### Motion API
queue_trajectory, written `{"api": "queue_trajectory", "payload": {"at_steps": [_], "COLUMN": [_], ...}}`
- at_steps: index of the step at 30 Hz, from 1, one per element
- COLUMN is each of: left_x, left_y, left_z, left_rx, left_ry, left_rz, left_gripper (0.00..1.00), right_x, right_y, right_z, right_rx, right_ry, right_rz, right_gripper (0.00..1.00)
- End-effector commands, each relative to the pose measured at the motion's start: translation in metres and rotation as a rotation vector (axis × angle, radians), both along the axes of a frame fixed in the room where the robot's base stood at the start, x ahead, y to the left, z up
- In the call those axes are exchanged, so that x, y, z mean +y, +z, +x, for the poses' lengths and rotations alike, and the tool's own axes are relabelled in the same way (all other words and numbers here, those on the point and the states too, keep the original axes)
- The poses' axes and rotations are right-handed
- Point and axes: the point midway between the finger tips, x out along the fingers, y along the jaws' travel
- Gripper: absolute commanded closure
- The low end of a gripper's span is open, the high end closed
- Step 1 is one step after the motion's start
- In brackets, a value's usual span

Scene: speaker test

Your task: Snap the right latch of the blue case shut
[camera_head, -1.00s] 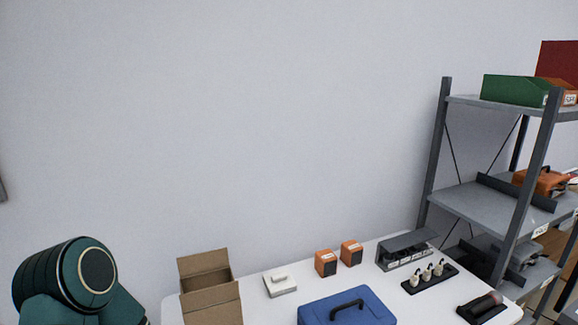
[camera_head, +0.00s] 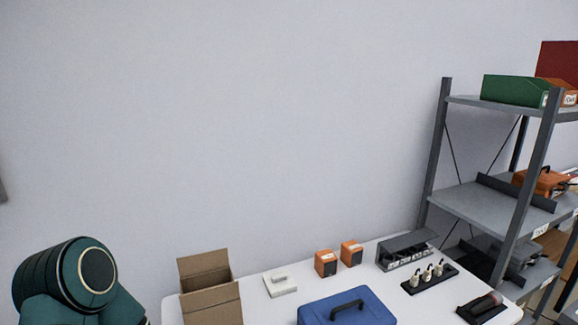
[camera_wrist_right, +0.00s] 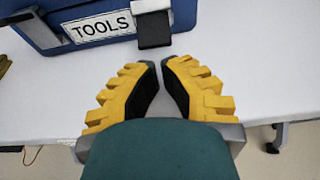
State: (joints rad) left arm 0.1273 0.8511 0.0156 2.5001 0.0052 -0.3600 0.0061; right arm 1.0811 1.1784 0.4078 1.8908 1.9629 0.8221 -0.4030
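The blue case (camera_head: 345,309) lies on the white table at the bottom of the head view, its black handle on top and its front cut off. In the right wrist view the case (camera_wrist_right: 100,38) shows its front with a TOOLS label. Its right latch (camera_wrist_right: 153,28), dark with a grey upper part, reaches below the case's front edge and seems to stand out from it. My right gripper (camera_wrist_right: 159,64) is in front of this latch, apart from it in the picture. Its yellow fingers hold nothing and their tips are almost together. My left gripper is out of view.
The left latch (camera_wrist_right: 38,30) is beside the label. Behind the case are an open cardboard box (camera_head: 212,300), a white block (camera_head: 280,285), two orange boxes (camera_head: 326,263) and a black rack (camera_head: 429,279). A grey shelf (camera_head: 490,205) stands at right.

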Motion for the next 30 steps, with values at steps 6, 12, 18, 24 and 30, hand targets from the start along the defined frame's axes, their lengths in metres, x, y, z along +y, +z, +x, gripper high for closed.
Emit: {"api": "queue_trajectory", "payload": {"at_steps": [6,12,18,24,30], "left_x": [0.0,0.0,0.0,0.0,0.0], "left_y": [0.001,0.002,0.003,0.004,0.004], "left_z": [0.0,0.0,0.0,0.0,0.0], "left_rx": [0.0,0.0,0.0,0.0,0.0], "left_ry": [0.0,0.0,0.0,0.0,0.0], "left_rz": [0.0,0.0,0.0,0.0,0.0], "left_gripper": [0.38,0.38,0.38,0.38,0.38], "right_x": [0.002,0.003,0.005,0.005,0.005], "right_y": [0.001,0.003,0.004,0.004,0.004], "right_z": [0.004,0.007,0.01,0.011,0.011], "right_rx": [0.0,0.0,0.0,0.0,0.0], "right_ry": [0.001,0.001,0.002,0.001,0.001], "right_rz": [0.0,0.0,0.0,0.0,0.0], "right_gripper": [1.0,1.0,1.0,1.0,1.0]}}
